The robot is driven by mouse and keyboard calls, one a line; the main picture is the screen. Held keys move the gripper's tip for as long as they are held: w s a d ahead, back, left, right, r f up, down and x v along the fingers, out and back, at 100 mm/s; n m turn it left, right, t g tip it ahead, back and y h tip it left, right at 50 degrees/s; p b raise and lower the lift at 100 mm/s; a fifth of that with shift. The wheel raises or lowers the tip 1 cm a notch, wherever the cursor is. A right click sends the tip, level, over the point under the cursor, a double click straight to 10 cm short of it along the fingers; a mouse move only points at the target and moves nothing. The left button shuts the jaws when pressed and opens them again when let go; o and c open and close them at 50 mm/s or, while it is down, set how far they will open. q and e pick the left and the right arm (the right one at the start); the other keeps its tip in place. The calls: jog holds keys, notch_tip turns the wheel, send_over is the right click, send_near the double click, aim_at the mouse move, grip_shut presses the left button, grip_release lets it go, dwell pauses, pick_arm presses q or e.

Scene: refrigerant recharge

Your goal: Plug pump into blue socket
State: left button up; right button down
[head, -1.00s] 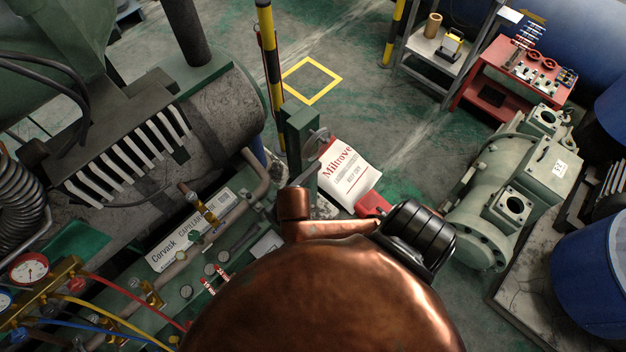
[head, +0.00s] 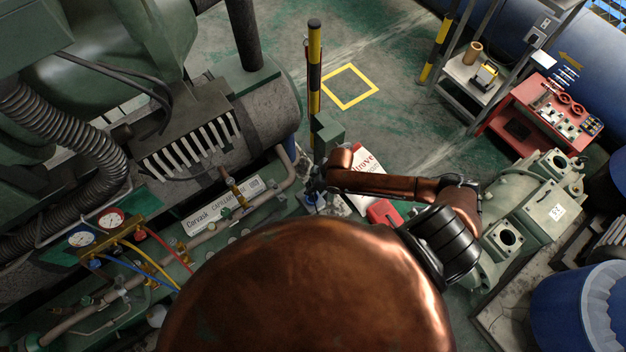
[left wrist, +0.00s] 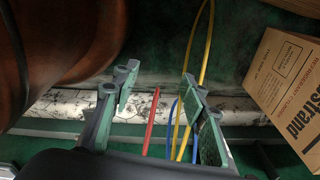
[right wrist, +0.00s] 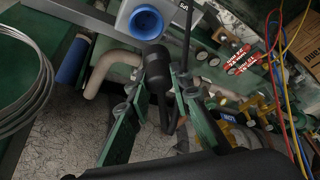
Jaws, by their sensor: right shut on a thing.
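A blue round socket (right wrist: 147,22) sits on a grey box in the right wrist view, just beyond my right gripper. My right gripper (right wrist: 160,88) is shut on a black plug (right wrist: 157,72), which points up toward the socket and is apart from it in the picture. A black cable runs by the plug. In the head view my right gripper (head: 314,188) is small and dark beside the green post, and the plug is hard to make out there. My left gripper (left wrist: 160,100) is open and empty in the left wrist view. It is hidden in the head view.
Gauges (head: 95,230) with red, yellow and blue hoses stand at left. A white sack (head: 365,160) and a red object (head: 384,213) lie behind my right arm. A cardboard box (left wrist: 285,90) is at right in the left wrist view. Open floor lies beyond the post.

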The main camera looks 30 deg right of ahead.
jog(key=shift+w+d+r, duration=0.15)
jog(key=shift+d+r, duration=0.05)
jog(key=shift+d, duration=0.2)
jog(key=shift+d+f, duration=0.1)
jog(key=shift+f, duration=0.2)
notch_tip(320, 180, down, 4)
jog(key=b, duration=0.5)
jog(key=shift+f, duration=0.2)
jog(key=shift+f+b, duration=0.45)
jog(key=shift+f, duration=0.5)
pick_arm(q)
notch_tip(320, 180, down, 5)
jog(key=shift+f, duration=0.1)
jog(key=shift+w, duration=0.15)
jog(key=shift+r+p, duration=0.7)
jog(key=shift+p, duration=0.05)
jog(key=shift+f+b, duration=0.7)
jog(key=shift+b, duration=0.05)
pick_arm(e)
jog(key=shift+f, duration=1.55)
